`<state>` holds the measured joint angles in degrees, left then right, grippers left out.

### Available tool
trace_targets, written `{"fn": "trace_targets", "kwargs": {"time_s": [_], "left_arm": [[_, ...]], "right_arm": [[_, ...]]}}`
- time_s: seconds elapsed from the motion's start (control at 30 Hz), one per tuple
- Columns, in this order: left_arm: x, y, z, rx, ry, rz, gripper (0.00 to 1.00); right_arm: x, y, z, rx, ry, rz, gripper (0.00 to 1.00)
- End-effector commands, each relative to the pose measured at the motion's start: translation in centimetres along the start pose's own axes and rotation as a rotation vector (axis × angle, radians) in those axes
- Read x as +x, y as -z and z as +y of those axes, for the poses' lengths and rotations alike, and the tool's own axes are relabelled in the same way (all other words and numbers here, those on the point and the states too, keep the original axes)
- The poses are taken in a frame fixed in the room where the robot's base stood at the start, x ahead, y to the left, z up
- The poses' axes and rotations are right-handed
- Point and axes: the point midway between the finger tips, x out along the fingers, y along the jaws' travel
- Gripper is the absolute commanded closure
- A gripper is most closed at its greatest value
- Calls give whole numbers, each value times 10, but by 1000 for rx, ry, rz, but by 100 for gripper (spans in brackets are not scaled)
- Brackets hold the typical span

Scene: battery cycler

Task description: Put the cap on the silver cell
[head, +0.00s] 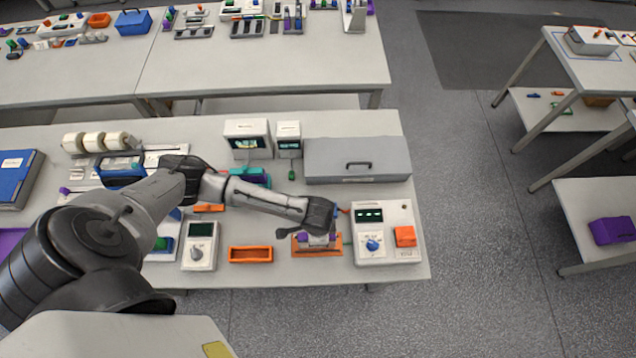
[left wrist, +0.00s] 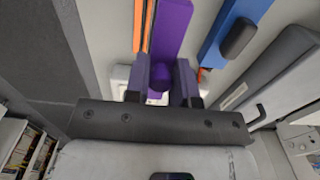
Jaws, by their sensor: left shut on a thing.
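My left gripper (head: 318,232) points down over an orange tray (head: 298,249) at the front of the bench. In the left wrist view its two fingers (left wrist: 162,84) are shut on a small purple rounded piece (left wrist: 157,92), which may be the cap. A longer purple bar (left wrist: 172,32) lies just beyond it. Pale and purple parts show under the gripper in the head view, but I cannot make out the silver cell or tell whether the held piece touches it. My right gripper is not in view.
A white cycler box (head: 384,217) with a blue knob and orange block stands right of the tray. An empty orange bin (head: 250,254) and a white meter (head: 199,246) are to the left. A grey case (head: 357,160) lies behind. The left wrist view shows a blue bar (left wrist: 232,30) nearby.

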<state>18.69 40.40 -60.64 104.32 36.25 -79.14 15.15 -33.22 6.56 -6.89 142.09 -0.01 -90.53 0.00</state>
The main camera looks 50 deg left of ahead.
Motion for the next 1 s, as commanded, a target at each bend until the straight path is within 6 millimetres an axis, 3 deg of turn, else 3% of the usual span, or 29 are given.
{"fn": "trace_targets", "kwargs": {"time_s": [1.0], "left_arm": [[-1,0,0,0,-1,-1,99]], "right_arm": [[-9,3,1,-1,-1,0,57]]}}
